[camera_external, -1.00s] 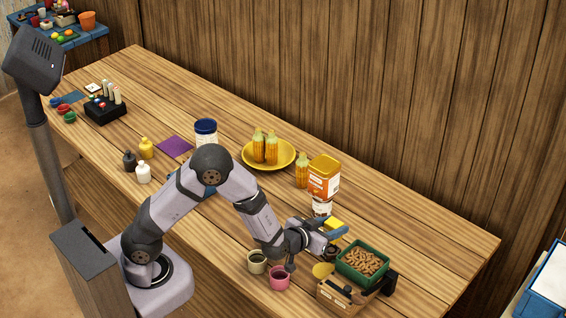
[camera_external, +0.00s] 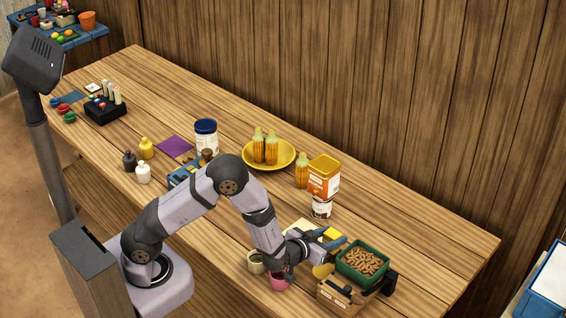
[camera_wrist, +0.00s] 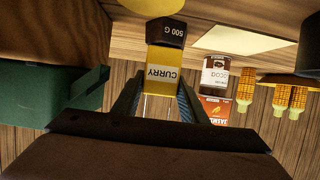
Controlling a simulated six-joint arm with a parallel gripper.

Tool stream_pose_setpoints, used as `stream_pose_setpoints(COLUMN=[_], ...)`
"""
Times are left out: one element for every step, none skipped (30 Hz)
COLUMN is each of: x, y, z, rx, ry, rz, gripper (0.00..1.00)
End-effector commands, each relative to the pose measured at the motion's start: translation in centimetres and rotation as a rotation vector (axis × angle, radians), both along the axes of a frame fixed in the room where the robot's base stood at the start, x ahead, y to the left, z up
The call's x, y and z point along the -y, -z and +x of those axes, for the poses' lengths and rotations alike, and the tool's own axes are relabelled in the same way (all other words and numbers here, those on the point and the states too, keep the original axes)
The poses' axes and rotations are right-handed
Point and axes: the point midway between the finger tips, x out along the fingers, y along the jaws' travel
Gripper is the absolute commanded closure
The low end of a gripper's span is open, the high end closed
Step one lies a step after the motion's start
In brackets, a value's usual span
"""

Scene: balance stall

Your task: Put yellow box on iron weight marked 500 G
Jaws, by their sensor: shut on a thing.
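A yellow box labelled CURRY (camera_wrist: 161,76) is between the fingers of my gripper (camera_wrist: 162,108), which is shut on it. In the external view, the yellow box (camera_external: 331,234) shows at my gripper (camera_external: 334,243), partly covered by its blue fingers. The black iron weight marked 500 G (camera_wrist: 166,30) shows right against the box's edge in the upside-down wrist view, so it is below the box. I cannot tell whether the box rests on it or hangs just above. The weight is hidden behind my gripper in the external view.
A pink cup (camera_external: 279,283) and a cream cup (camera_external: 255,262) stand at left.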

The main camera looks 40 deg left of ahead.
Motion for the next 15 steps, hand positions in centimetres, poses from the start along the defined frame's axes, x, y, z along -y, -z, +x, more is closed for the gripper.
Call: stream_pose_setpoints(x=[0.0, 0.0, 0.0, 0.0, 0.0, 0.0, -0.01, 0.0, -0.01, -0.01, -0.01, -0.01, -0.01, -0.01, -0.01], y=[0.16, 0.26, 0.4, 0.33, 0.29, 0.28, 0.28, 0.28, 0.28, 0.28, 0.27, 0.27, 0.27, 0.26, 0.2], z=[0.01, 0.01, 0.01, -0.01, 0.0, -0.01, -0.01, -0.01, -0.01, -0.01, 0.0, 0.0, 0.0, -0.01, -0.01], rx=[0.0, 0.0, 0.0, 0.0, 0.0, 0.0, 0.0, 0.0, 0.0, 0.0, 0.0, 0.0, 0.0, 0.0, 0.0], ry=[0.0, 0.0, 0.0, 0.0, 0.0, 0.0, 0.0, 0.0, 0.0, 0.0, 0.0, 0.0, 0.0, 0.0, 0.0], rz=[0.0, 0.0, 0.0, 0.0, 0.0, 0.0, 0.0, 0.0, 0.0, 0.0, 0.0, 0.0, 0.0, 0.0, 0.0], gripper=[0.85, 0.85, 0.85, 0.56, 0.49, 0.43, 0.43, 0.43, 0.43, 0.43, 0.43, 0.43, 0.43, 0.43, 0.43])
